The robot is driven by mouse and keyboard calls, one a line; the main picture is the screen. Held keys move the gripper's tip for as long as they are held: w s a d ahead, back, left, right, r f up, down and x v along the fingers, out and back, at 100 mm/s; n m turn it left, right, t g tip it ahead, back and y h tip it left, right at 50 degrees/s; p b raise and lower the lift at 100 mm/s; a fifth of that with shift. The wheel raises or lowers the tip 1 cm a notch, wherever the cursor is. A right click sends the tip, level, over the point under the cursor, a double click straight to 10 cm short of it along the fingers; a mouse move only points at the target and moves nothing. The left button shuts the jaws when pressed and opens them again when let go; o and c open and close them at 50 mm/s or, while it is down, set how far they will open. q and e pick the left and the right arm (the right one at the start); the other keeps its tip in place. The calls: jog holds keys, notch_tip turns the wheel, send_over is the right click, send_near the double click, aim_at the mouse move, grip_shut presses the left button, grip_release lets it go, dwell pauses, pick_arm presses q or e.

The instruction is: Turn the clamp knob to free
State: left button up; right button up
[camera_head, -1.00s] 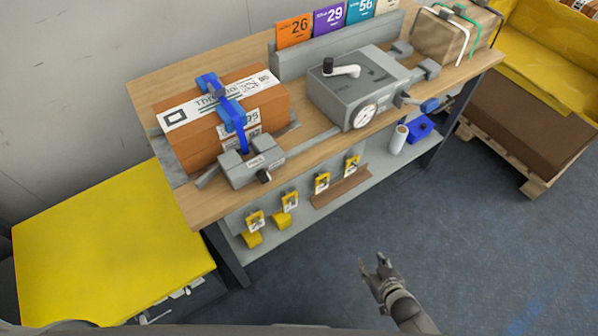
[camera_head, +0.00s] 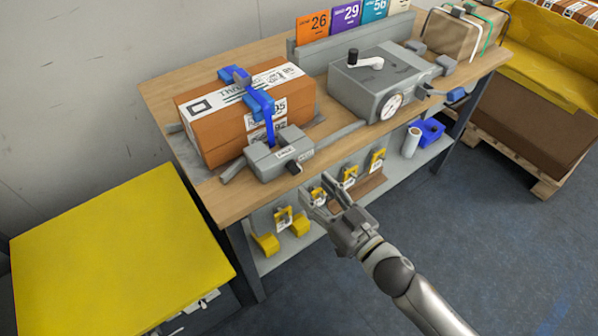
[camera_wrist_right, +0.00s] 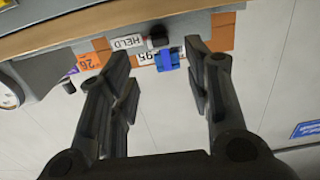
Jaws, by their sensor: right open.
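The clamp block (camera_head: 268,158) is grey and sits at the bench's front edge before a brown parcel (camera_head: 215,140). Its dark clamp knob (camera_head: 293,168) points out from the front. In the right wrist view the knob (camera_wrist_right: 157,37) shows beside a label (camera_wrist_right: 128,42) that reads HELD. A blue strap arm (camera_head: 260,104) lies over the parcel. My right gripper (camera_head: 318,187) is open and empty, below and in front of the knob, apart from it. In the wrist view the knob lies between the two fingers, farther off. My left gripper is not in view.
A grey machine (camera_head: 375,85) with a dial and crank stands right of the clamp on the wooden bench (camera_head: 235,205). Yellow clips (camera_head: 283,218) hang under the bench edge, close to my gripper. A yellow-topped table (camera_head: 115,255) stands at left.

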aim_at(298, 172)
jog(key=x, duration=0.7)
jog(key=shift+w+b, duration=0.1)
jog(key=shift+b, duration=0.3)
jog(key=shift+c, duration=0.4)
jog(key=c, duration=0.9)
jog(key=shift+a+f+n, duration=0.1)
jog(key=shift+n, duration=0.6)
jog(key=o, duration=1)
jog(key=v, duration=1.2)
